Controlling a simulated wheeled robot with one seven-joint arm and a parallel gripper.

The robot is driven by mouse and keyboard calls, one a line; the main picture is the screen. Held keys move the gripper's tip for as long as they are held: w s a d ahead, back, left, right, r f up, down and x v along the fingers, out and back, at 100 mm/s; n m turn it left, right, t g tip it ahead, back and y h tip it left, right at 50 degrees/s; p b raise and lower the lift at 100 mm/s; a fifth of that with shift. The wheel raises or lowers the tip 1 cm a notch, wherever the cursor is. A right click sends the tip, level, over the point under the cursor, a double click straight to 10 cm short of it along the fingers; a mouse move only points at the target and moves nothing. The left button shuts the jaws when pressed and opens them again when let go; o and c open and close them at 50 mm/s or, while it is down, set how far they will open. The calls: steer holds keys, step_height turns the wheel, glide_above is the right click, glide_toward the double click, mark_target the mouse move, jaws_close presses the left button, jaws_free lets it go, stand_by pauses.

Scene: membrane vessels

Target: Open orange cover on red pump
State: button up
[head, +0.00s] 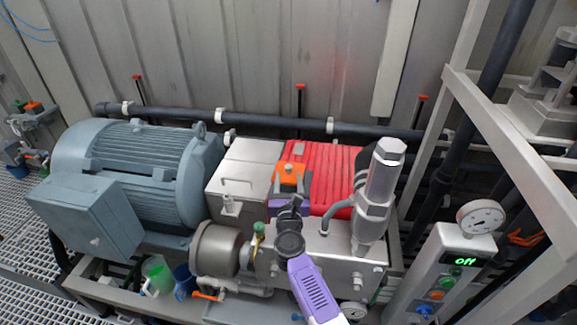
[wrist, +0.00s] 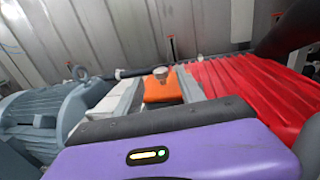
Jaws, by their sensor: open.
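The red pump (head: 325,165) has a ribbed red body and stands in the middle of the head view. It fills the right of the wrist view (wrist: 245,95). The orange cover (head: 290,172) sits at the pump's left end, beside a grey metal box. My gripper (head: 291,186) reaches over the pump from the front, with its fingers at the orange cover. In the wrist view the orange cover (wrist: 163,91), with a round grey piece at its far end, shows between the two open fingers (wrist: 160,78). I cannot tell whether the fingers touch it.
A blue-grey motor (head: 125,175) stands at the left. The metal box (head: 243,172) lies between motor and pump. An upright steel cylinder (head: 381,185) rises right of my arm. A control panel reading "Off" (head: 440,270) and a gauge stand at the right. Dark pipes run behind.

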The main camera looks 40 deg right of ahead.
mark_target(289, 169)
steer(key=b+x, duration=0.1)
steer(key=x, duration=0.5)
steer(key=shift+w+d+b, duration=0.15)
steer(key=shift+d+b, duration=0.05)
steer(key=shift+b, duration=0.2)
steer(key=shift+c, duration=0.5)
jaws_close()
stand_by(0.6)
